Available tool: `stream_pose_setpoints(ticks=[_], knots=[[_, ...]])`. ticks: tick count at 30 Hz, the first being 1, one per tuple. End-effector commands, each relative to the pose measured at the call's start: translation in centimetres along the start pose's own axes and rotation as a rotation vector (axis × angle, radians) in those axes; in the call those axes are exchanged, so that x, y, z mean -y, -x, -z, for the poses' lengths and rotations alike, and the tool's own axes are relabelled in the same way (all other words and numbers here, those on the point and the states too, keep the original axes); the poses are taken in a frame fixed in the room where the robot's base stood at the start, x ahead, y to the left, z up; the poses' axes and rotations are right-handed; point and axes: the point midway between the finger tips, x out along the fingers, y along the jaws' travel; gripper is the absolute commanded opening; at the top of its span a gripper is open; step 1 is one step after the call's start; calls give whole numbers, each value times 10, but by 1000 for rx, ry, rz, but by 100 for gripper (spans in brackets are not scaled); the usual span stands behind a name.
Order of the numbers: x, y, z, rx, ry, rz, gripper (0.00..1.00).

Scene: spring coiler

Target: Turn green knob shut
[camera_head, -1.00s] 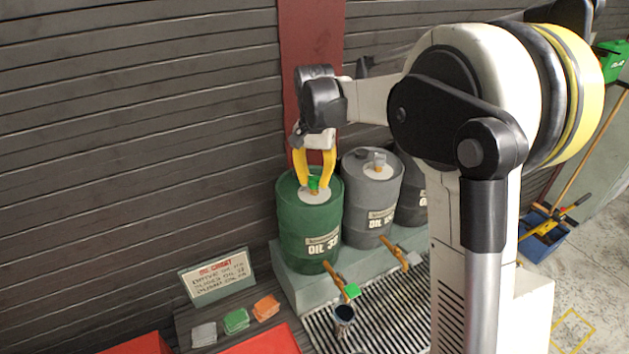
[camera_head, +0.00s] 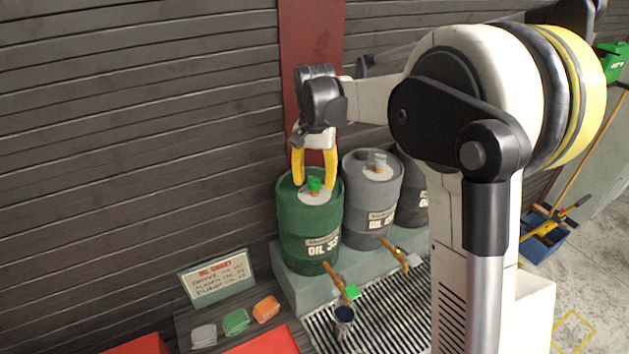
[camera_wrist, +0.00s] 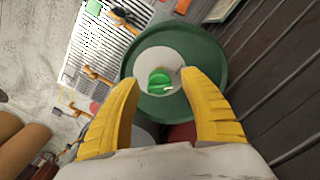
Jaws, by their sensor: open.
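The green knob (camera_head: 314,184) sits on the pale disc on top of the green oil drum (camera_head: 309,228). In the wrist view the knob (camera_wrist: 160,80) shows as a bright green piece inside the white disc. My gripper (camera_head: 314,180) points down over the drum top, its yellow fingers apart on either side of the knob. In the wrist view the fingers (camera_wrist: 157,84) are wide open with nothing between them, and a gap shows around the knob.
A grey drum (camera_head: 371,205) with a grey knob (camera_head: 376,162) stands close to the right, a darker drum (camera_head: 412,195) beyond it. A sign (camera_head: 218,278) and coloured blocks (camera_head: 236,321) are in front left.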

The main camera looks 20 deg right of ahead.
Motion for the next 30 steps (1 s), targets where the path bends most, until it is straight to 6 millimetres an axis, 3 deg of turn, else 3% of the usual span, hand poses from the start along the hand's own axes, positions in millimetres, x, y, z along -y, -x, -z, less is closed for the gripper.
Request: stream_pose_setpoints(ticks=[16,21,30], knots=[[0,102,0,0,0,0,52],[0,116,0,0,0,0,52],[0,117,0,0,0,0,52]])
